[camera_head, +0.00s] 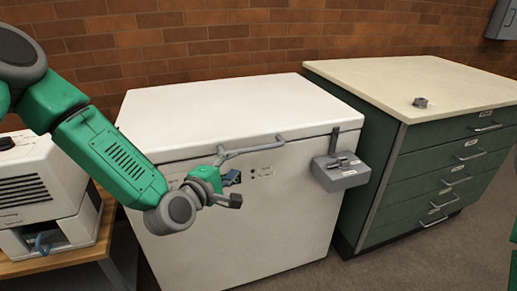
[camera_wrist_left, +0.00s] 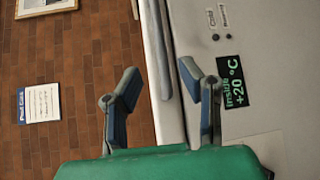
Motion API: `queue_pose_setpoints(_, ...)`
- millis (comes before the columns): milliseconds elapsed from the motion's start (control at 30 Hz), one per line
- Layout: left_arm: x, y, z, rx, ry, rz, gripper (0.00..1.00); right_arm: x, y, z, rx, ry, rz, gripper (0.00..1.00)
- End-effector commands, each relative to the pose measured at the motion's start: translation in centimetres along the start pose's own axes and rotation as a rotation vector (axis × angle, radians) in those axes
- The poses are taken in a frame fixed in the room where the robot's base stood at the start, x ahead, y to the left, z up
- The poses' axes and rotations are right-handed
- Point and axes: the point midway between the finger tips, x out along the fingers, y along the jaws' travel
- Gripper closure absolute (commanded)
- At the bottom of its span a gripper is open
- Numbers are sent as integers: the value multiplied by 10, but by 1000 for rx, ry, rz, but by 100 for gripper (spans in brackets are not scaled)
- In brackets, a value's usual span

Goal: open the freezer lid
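The white chest freezer (camera_head: 235,230) stands against the brick wall with its lid (camera_head: 230,108) down and closed. A grey bar handle (camera_head: 250,149) runs along the front just below the lid edge; it also shows in the left wrist view (camera_wrist_left: 156,40). My left gripper (camera_head: 236,189) is open and empty in front of the freezer's front face, below the handle's left end. In the left wrist view its two fingers (camera_wrist_left: 158,82) are spread, with the handle appearing between them; I see no contact. My right gripper is not in view.
A grey latch box (camera_head: 340,171) sits at the freezer's front right corner. A green drawer cabinet (camera_head: 430,165) stands close on the right, and a white device (camera_head: 35,185) on a wooden table on the left. A display (camera_wrist_left: 233,84) reads +20 °C.

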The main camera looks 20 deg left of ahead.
Motion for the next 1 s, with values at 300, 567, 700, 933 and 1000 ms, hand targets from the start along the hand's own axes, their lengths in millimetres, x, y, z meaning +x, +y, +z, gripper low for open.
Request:
queue_pose_setpoints(300,71,-2,9,12,-3,-3,66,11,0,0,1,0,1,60)
queue_pose_setpoints(567,106,-2,3,4,-2,-3,66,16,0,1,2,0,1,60)
queue_pose_setpoints(700,112,-2,2,3,-2,-3,66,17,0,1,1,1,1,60)
queue_pose_setpoints(933,114,-1,6,7,-3,-5,66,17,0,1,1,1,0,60)
queue_pose_setpoints(1000,114,-1,8,8,-3,-5,76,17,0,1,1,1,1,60)
